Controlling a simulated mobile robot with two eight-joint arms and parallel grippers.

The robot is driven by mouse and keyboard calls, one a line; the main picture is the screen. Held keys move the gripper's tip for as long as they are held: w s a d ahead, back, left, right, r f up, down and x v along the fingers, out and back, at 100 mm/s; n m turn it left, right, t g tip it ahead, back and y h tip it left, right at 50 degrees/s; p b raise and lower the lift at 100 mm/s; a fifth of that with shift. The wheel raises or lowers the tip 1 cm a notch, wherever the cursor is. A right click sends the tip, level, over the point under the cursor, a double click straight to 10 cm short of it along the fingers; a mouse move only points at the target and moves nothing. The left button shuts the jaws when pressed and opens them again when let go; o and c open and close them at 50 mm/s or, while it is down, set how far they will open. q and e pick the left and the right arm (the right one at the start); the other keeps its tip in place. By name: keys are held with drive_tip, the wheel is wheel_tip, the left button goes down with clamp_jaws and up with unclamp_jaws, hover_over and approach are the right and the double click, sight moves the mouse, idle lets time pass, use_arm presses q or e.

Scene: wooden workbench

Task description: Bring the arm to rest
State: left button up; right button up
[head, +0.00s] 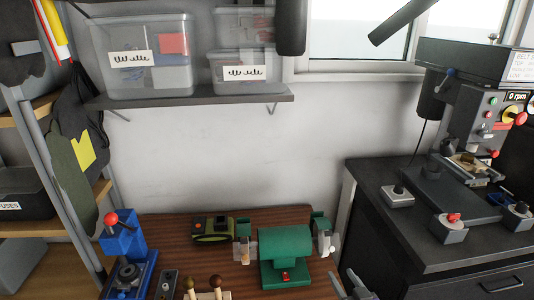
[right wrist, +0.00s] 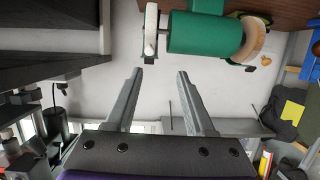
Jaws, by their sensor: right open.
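My right gripper (head: 347,282) shows at the bottom edge of the head view, just right of the workbench (head: 185,228). In the right wrist view its two grey fingers (right wrist: 158,72) are spread apart with nothing between them. The green bench grinder (head: 286,243) stands on the bench to the left of this gripper. It also shows upside down at the top of the right wrist view (right wrist: 205,34), apart from the fingers. My left gripper is not in view.
A blue machine with a red knob (head: 122,245) and a green-black device (head: 212,229) stand on the bench. A black cabinet (head: 375,215) with a drill-press-like machine (head: 470,125) is at the right. A shelf (head: 190,100) holds clear bins. The wall space between is free.

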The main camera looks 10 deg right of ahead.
drive_tip(key=s+a+r+n+g+y+p, duration=0.15)
drive_tip(key=s+a+g+p, duration=0.25)
drive_tip(key=s+a+g, duration=0.55)
drive_tip(key=s+d+m+h+p, duration=0.1)
drive_tip(key=s+m+h, duration=0.1)
drive_tip(key=s, duration=0.8)
drive_tip(key=shift+s+d+f+p, duration=0.2)
drive_tip(key=shift+d+f+p, duration=0.05)
drive_tip(key=shift+d+p, duration=0.1)
